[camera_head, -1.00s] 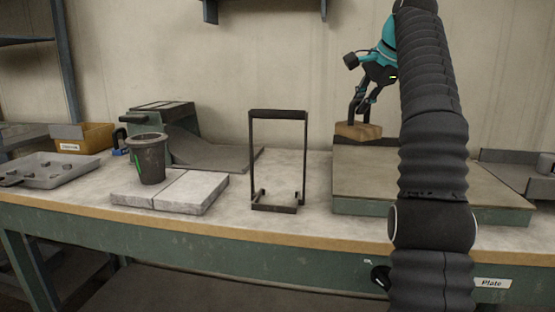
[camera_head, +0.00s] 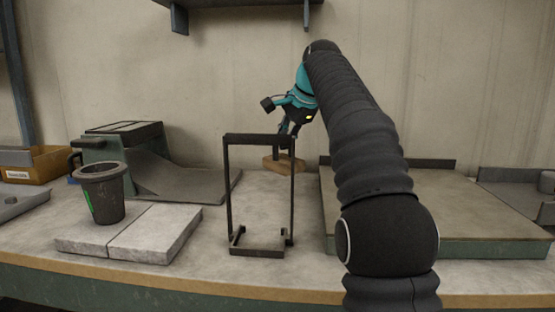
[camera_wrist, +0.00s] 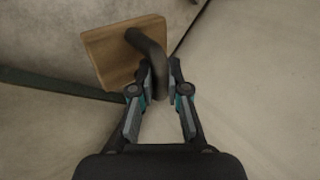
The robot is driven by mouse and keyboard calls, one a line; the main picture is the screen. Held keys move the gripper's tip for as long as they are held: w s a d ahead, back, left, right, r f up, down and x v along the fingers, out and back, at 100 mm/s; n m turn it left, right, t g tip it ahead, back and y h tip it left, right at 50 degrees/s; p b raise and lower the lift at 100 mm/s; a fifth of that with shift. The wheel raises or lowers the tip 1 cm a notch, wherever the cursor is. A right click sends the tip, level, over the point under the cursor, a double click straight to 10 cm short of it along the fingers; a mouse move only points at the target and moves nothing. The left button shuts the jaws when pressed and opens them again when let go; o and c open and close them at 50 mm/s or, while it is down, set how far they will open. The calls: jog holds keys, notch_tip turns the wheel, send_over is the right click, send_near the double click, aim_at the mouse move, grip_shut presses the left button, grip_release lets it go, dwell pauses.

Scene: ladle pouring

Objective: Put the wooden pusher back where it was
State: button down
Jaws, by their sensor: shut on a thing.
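The wooden pusher (camera_head: 284,165) is a flat wooden block with a dark bent handle. It hangs below my gripper (camera_head: 290,134), behind the upright metal frame (camera_head: 259,140) and left of the flat plate. The frame's top bar and right post partly cover the handle and the fingers. In the wrist view my gripper (camera_wrist: 160,88) is shut on the dark handle, with the pusher's wood block (camera_wrist: 112,50) beyond the fingertips to the upper left. I cannot tell whether the block touches the bench top.
A dark cup (camera_head: 103,192) stands on pale slabs (camera_head: 165,235) at the left, before a green ramped device (camera_head: 125,145). A flat plate with a raised back edge (camera_head: 450,205) lies at the right. Bare bench shows between the frame and the plate.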

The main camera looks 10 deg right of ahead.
aim_at(277, 157)
jog(key=shift+w+a+f, duration=0.5)
jog(key=shift+a+f, duration=0.3)
jog(key=shift+a, duration=0.05)
jog(key=shift+f+b, duration=1.2)
jog(key=shift+f, duration=0.6)
jog(key=shift+f, duration=0.1)
jog(key=c, duration=1.2)
grip_release()
jog(key=shift+o, duration=0.2)
jog(key=shift+s+d+r, duration=0.1)
jog(key=shift+s+r, duration=0.05)
jog(key=shift+r, duration=0.25)
jog(key=p+v, duration=0.2)
jog(key=v, duration=0.9)
jog(key=shift+p, duration=0.4)
jog(key=shift+s+r, duration=0.1)
